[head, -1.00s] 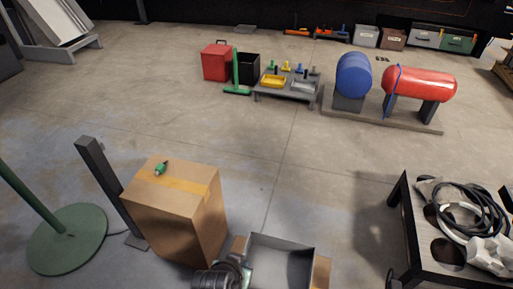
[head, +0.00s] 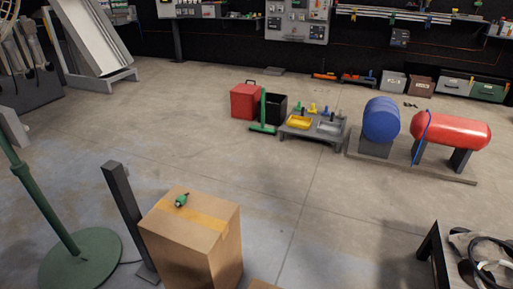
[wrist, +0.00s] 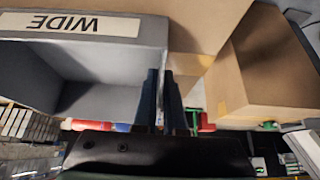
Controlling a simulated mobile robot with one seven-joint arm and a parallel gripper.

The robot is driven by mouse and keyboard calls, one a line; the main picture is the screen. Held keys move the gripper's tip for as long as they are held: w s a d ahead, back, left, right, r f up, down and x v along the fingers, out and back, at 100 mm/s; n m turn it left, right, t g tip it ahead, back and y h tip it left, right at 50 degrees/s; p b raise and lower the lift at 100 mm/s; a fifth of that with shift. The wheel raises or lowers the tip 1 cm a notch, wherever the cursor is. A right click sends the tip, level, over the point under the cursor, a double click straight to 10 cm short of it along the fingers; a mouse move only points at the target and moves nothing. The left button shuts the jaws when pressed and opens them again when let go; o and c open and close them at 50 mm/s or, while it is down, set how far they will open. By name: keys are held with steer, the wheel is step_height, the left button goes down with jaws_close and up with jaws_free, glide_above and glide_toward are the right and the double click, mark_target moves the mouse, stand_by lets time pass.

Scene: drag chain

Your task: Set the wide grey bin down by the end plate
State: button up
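The wide grey bin (wrist: 85,62) fills the upper left of the wrist view, which is upside down; its white label reads WIDE. My gripper's two dark fingers (wrist: 162,100) are close together at the bin's side wall, and the wall runs in between them. The gripper looks shut on that wall. Neither bin nor gripper is in the head view now. No part is clearly recognisable as the end plate; a dark grey upright post (head: 124,215) on a small foot stands at left in the head view.
A tall cardboard box (head: 190,240) with a green item (head: 182,200) on top stands beside the post. A green round base (head: 80,258) with a pole is at left. A black table (head: 432,258) with cables is at lower right. The middle floor is clear.

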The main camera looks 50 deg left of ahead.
steer(key=o, duration=0.3)
steer(key=shift+r, duration=0.1)
steer(key=shift+r, duration=0.3)
steer(key=p+v, duration=0.4)
steer(key=v, duration=0.7)
steer(key=shift+s+d+r, duration=0.2)
steer(key=shift+s, duration=0.05)
